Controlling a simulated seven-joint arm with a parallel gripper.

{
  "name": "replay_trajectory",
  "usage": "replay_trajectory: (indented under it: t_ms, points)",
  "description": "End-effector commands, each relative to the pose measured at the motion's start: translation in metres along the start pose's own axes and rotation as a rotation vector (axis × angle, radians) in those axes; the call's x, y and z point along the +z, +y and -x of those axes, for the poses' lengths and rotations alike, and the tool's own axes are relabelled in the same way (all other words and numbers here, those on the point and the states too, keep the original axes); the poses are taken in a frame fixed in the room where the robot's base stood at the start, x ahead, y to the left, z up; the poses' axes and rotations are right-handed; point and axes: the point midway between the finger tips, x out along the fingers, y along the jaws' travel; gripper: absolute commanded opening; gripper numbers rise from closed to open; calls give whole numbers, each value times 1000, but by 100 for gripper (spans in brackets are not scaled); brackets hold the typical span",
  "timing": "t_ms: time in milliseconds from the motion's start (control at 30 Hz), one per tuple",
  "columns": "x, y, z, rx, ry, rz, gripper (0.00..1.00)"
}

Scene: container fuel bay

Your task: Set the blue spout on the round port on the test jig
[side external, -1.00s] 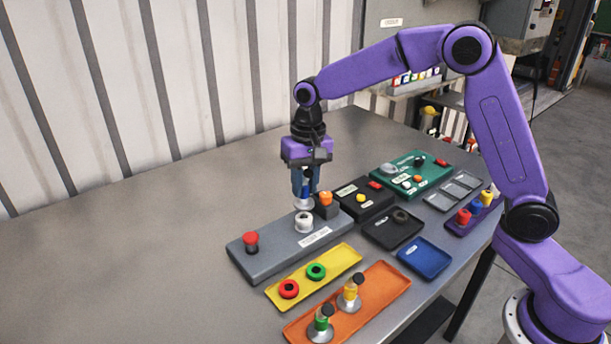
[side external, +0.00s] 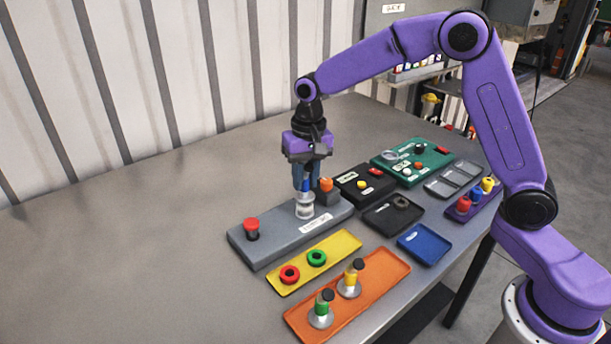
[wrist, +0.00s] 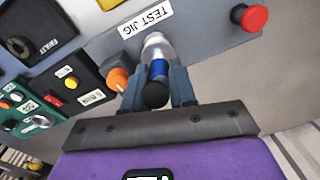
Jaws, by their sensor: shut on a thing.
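The blue spout (side external: 305,185) has a blue band, a silver flared base and a black cap. My gripper (side external: 306,181) is shut on it and holds it upright over the round port (side external: 304,212) of the grey test jig (side external: 272,241). The spout's base meets the top of the white port in the side view; I cannot tell whether it is fully seated. In the wrist view the spout (wrist: 158,68) sits between the fingers of my gripper (wrist: 157,85), its base covering the port. The jig (wrist: 205,28) shows there too.
The jig carries a red button (side external: 251,228) at left and an orange knob (side external: 326,185) close beside the gripper. A yellow tray (side external: 336,250) with rings and an orange tray (side external: 378,291) with green and yellow spouts lie in front. The table's left is clear.

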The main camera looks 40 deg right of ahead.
Motion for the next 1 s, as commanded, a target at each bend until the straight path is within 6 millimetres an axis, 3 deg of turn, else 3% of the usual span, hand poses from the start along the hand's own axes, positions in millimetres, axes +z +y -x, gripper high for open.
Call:
replay_trajectory:
  t_ms: [1000]
  points:
    - [0, 1, -10, -1, 0, 0, 0]
